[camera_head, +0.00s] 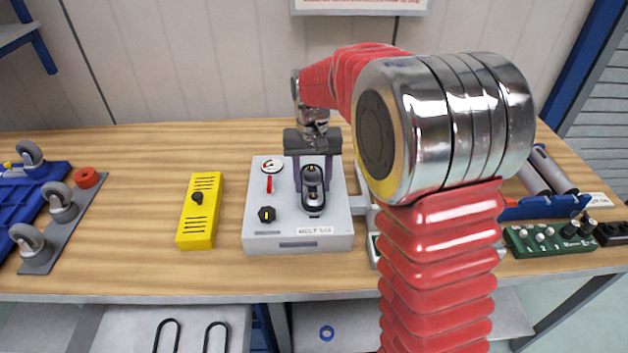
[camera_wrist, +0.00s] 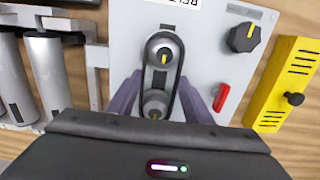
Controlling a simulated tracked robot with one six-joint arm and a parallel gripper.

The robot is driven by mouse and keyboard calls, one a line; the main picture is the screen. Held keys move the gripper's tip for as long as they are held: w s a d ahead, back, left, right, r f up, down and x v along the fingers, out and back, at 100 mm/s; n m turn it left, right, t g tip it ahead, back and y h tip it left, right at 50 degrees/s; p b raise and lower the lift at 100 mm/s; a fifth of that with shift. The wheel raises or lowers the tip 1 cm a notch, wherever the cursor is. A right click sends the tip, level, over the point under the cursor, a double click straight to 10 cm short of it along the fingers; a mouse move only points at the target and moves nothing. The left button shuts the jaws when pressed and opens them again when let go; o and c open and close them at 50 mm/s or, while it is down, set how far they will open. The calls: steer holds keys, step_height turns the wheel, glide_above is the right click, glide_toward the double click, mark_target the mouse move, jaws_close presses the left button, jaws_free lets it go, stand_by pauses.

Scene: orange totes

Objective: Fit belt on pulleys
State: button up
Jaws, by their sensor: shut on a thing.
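The grey belt unit (camera_head: 259,240) stands on the workbench, with two metal pulleys on its top. The near pulley (camera_head: 313,209) is the upper pulley (camera_wrist: 163,52) in the wrist view; the far pulley is the lower one (camera_wrist: 156,103), close to my gripper. The black belt (camera_wrist: 146,75) is a long loop that appears to run around both pulleys; its seating depth cannot be told. My gripper (camera_head: 312,176) points down over the far pulley. Its purple fingers (camera_wrist: 160,90) are shut on the belt's sides, the exact contact partly hidden.
The unit also bears a red handle (camera_head: 269,184), a black knob (camera_head: 267,214) and a gauge (camera_head: 271,166). A yellow box (camera_head: 200,225) stands to the left, a blue tray with rollers (camera_head: 545,208) and a green board (camera_head: 545,242) to the right. Bare bench lies left of the yellow box.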

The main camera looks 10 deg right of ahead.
steer(key=shift+f, duration=0.15)
steer(key=o, duration=1.1)
steer(key=shift+r, duration=0.35)
steer(key=shift+r, duration=0.35)
steer(key=shift+r, duration=0.35)
steer(key=shift+r, duration=0.7)
steer(key=shift+r, duration=0.35)
steer(key=shift+r, duration=0.7)
